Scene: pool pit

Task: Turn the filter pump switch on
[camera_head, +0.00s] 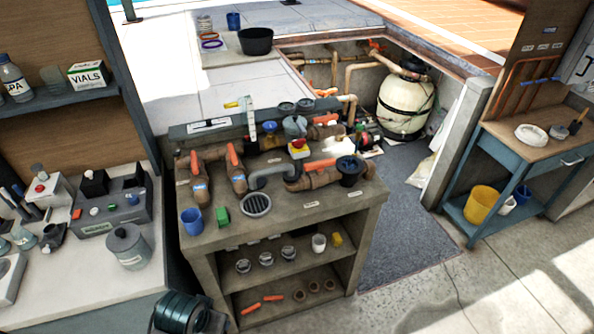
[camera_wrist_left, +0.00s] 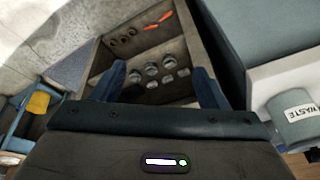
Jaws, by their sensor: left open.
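My right gripper is not in view.
The middle bench (camera_head: 330,216) carries pipes with orange handles, a blue cup (camera_head: 191,221) and a round grate (camera_head: 256,204). A cream filter tank (camera_head: 404,105) stands in the pit behind. A side table (camera_head: 532,144) is at right. The floor between is clear.

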